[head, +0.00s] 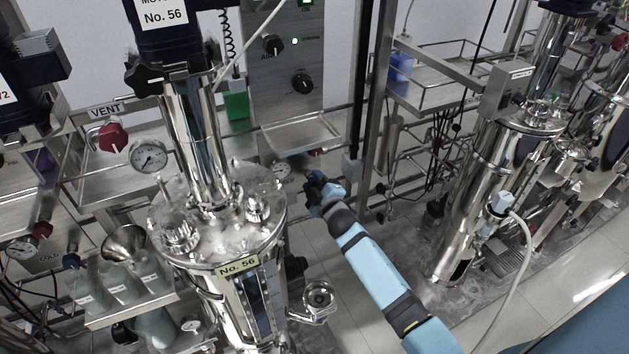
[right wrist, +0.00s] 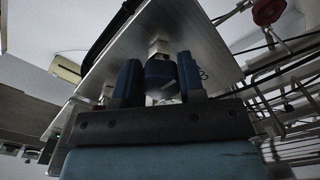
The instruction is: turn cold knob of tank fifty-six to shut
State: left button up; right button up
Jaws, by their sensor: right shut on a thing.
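The knob's pointer and label are not readable. My left gripper is not in view.
A metal panel (right wrist: 125,62) lies behind the held knob, and a red knob (right wrist: 268,11) is at the upper right. In the head view, a gauge (head: 281,170) is close left of the gripper. Pipes and a post (head: 368,90) stand behind. Another tank (head: 478,185) stands right.

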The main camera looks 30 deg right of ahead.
jog(key=shift+m, duration=0.5)
jog(key=o, duration=0.9)
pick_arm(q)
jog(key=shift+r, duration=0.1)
pick_arm(e)
jog(key=shift+s, duration=0.1)
jog(key=shift+s, duration=0.3)
pick_arm(q)
jog(key=shift+p, duration=0.5)
pick_arm(e)
jog(key=s, duration=0.8)
jog(key=s+a, duration=0.1)
jog(key=s, duration=0.4)
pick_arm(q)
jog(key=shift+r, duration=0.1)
pick_arm(e)
jog(key=shift+d, duration=0.1)
